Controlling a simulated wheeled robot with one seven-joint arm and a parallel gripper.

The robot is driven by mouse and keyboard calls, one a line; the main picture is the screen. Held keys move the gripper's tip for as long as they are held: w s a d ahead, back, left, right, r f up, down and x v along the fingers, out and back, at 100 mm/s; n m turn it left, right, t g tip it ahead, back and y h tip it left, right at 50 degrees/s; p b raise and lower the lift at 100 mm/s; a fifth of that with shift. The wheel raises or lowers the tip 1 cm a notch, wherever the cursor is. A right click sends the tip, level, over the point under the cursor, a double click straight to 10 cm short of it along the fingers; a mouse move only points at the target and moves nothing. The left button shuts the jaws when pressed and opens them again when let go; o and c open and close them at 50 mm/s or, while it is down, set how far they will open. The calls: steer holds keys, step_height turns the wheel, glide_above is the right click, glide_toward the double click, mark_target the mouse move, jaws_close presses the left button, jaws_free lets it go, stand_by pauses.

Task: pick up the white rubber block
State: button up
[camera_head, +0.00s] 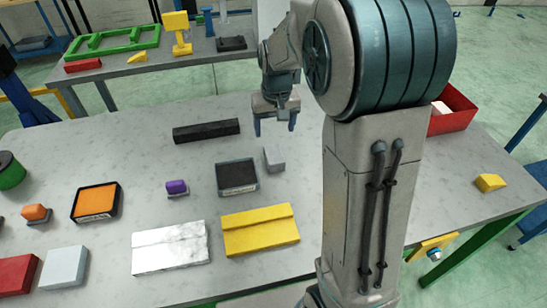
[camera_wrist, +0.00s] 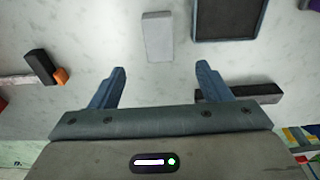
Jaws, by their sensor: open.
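A small pale grey-white block (camera_head: 273,158) lies on the grey table (camera_head: 150,205), just right of a dark square tray. It looks like the white rubber block and also shows in the wrist view (camera_wrist: 157,37), top centre, ahead of the gap between my fingers. My gripper (camera_head: 274,127) is open, fingers pointing down, above the table and behind the block in the head view. Nothing is between the fingers (camera_wrist: 160,88). The block is apart from both fingers.
The dark tray (camera_head: 237,178) stands close beside the block. A black bar (camera_head: 206,131) lies left of my gripper. A yellow block (camera_head: 260,231) and a white marbled block (camera_head: 170,247) lie nearer the front. A red bin (camera_head: 452,112) stands right, partly behind my arm.

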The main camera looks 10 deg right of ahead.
mark_target(274, 153)
steer(key=f, duration=0.4)
steer(key=w+f+p, duration=0.1)
steer(key=f, duration=0.3)
steer(key=f+p, duration=0.1)
steer(key=f, duration=0.4)
steer(key=shift+w+d+f, duration=0.1)
steer(key=shift+w, duration=0.2)
steer(key=shift+c, duration=0.3)
jaws_close()
steer(key=shift+w, duration=0.1)
